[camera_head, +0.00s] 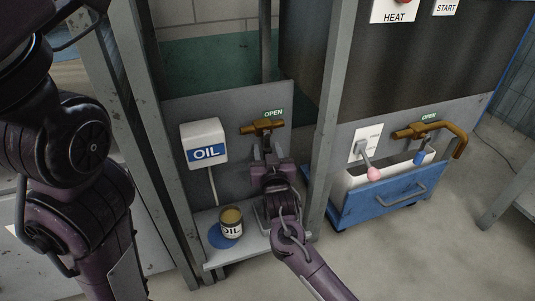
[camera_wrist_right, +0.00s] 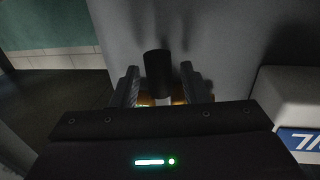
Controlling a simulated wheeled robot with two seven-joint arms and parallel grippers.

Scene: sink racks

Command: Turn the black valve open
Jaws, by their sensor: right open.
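The black valve handle (camera_wrist_right: 158,68) is a short dark cylinder in the right wrist view, standing between the fingers. Brass parts of its tap show just below it, partly hidden by my gripper. In the head view the brass tap (camera_head: 250,129) sits on the grey panel under a green OPEN label (camera_head: 273,114). My right gripper (camera_head: 266,148) is right in front of this tap and hides part of it. In the right wrist view my right gripper (camera_wrist_right: 160,85) is open, one finger on each side of the handle. I cannot tell whether they touch it. My left gripper is out of view.
A white OIL dispenser (camera_head: 203,135) hangs left of the tap. An oil can (camera_head: 231,222) stands on the shelf (camera_head: 214,255) below. Metal posts (camera_head: 331,120) flank the bay.

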